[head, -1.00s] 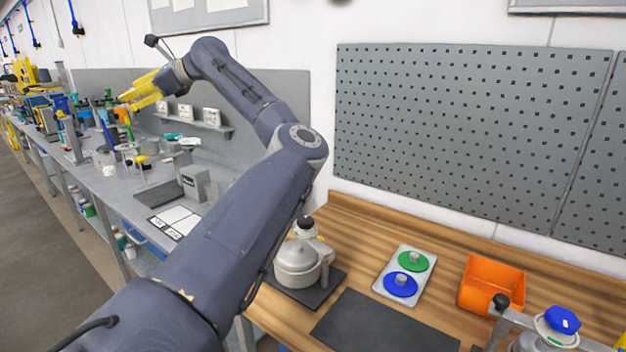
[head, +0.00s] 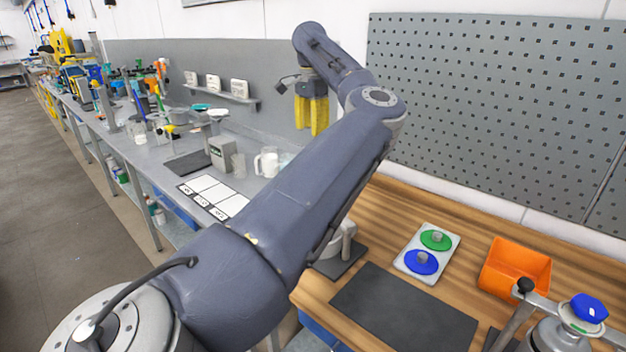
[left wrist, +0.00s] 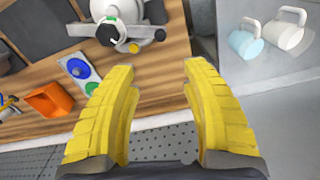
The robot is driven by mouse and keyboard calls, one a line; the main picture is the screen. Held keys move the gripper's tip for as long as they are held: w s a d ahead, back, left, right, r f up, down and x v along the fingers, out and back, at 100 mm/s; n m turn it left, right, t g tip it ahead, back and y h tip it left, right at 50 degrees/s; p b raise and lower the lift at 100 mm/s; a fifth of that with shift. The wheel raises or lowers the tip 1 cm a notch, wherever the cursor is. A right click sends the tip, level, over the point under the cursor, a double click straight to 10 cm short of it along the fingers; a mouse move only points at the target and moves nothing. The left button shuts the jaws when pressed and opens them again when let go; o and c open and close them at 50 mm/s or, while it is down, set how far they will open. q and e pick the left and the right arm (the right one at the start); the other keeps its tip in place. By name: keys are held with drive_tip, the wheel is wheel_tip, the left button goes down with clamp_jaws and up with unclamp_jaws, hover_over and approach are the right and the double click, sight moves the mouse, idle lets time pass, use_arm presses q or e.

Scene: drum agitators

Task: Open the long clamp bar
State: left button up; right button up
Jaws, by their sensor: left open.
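In the left wrist view, a light grey vessel (left wrist: 128,12) at the top carries a clamp bar (left wrist: 143,34) with a black knob (left wrist: 107,35). In the head view my left arm hides most of this vessel (head: 349,228). A second vessel (head: 560,335) at the lower right has a clamp bar (head: 550,302) with a black knob and a blue cap; it is cut off by the frame. I cannot tell which bar is the longer. My left gripper (head: 311,132) points down, open and empty, apart from both; its yellow fingers are spread in the wrist view (left wrist: 158,78).
A plate (head: 449,236) with green and blue discs, an orange bin (head: 515,268) and a dark mat (head: 405,308) are on the wooden bench. A pegboard (head: 490,110) stands behind. The grey bench on the left holds mugs (head: 267,162) and other items.

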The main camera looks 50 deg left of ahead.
use_arm(q)
wheel_tip(320, 180, down, 17)
drive_tip(key=shift+f, duration=0.1)
idle(0.6)
drive_tip(key=shift+c, duration=0.2)
clamp_jaws()
idle(0.4)
